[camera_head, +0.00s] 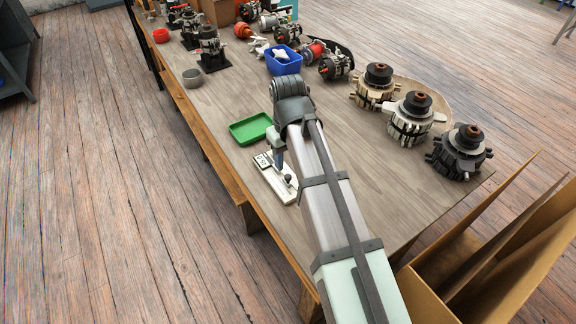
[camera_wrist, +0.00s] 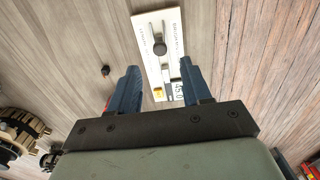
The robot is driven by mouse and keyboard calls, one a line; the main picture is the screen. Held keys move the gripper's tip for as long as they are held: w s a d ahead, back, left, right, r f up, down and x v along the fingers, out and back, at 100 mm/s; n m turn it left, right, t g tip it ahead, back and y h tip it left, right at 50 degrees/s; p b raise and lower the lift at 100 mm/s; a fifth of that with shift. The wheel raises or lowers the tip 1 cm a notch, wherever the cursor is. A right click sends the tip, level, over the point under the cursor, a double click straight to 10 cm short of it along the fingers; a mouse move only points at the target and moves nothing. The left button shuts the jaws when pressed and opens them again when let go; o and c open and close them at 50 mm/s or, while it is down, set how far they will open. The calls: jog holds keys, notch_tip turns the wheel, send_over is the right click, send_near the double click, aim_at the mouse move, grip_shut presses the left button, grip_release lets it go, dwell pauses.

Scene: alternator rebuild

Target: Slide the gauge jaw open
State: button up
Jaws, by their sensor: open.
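The gauge is a flat white plate (camera_head: 283,188) lying on the wooden table near its left edge, partly hidden by my arm. In the wrist view the plate (camera_wrist: 146,28) carries printed scales and a dark round knob (camera_wrist: 159,48), probably on the jaw. The knob also shows in the head view (camera_head: 288,178). A small numeric readout (camera_wrist: 178,88) and a yellow mark (camera_wrist: 158,92) lie at the plate's near end. My gripper (camera_wrist: 162,72) is open, its two blue fingers apart over the near end. The knob is beyond the fingertips, apart from them. My gripper (camera_head: 276,150) also shows in the head view.
A green tray (camera_head: 251,128) lies close beside the gauge. A grey cup (camera_head: 192,78) and a blue bin (camera_head: 283,62) stand farther back. Several alternator units, one dark (camera_head: 460,152), stand along the right. A small dark piece (camera_wrist: 105,70) lies left of the gauge in the wrist view.

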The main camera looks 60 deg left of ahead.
notch_tip(320, 180, up, 8)
jog(key=shift+f, duration=0.15)
dwell(0.3)
dwell(0.4)
